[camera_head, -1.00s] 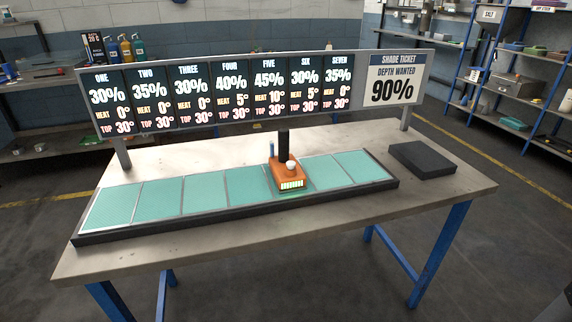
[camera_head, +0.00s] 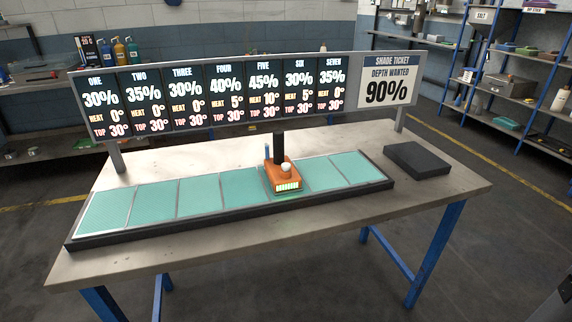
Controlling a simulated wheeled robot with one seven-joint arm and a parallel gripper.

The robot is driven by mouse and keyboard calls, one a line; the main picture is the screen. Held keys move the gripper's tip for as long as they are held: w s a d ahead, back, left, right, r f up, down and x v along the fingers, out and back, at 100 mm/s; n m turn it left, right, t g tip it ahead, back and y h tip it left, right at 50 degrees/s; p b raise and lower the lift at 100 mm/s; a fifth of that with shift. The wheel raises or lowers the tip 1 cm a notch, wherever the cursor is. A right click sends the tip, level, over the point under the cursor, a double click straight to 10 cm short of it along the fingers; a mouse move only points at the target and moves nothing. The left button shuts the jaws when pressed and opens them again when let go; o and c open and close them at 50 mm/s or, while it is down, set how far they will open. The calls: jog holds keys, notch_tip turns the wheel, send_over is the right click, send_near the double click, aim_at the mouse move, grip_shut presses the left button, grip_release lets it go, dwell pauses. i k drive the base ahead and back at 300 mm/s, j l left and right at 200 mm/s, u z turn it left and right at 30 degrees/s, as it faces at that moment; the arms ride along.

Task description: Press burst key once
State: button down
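An orange device (camera_head: 283,176) stands on the fifth teal panel of a black-edged strip on the table. It has a white round knob or button (camera_head: 286,167) on top, a black post behind it and a lit green-white bar on its front. I cannot read any key label, so I cannot tell which part is the burst key. Above the strip, a display board (camera_head: 221,97) shows seven columns, ONE to SEVEN, with percentages, HEAT and TOP values. A shade ticket (camera_head: 387,82) reads "DEPTH WANTED 90%". My gripper is not in view.
The teal panels (camera_head: 152,203) lie in a row inside a black frame (camera_head: 230,212). A dark flat block (camera_head: 417,160) lies at the table's right end. The table's (camera_head: 420,205) front edge is clear. Blue shelving stands at the back right.

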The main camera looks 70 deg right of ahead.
aim_at(285, 166)
jog(key=i+j, duration=0.7)
jog(key=z, duration=2.7)
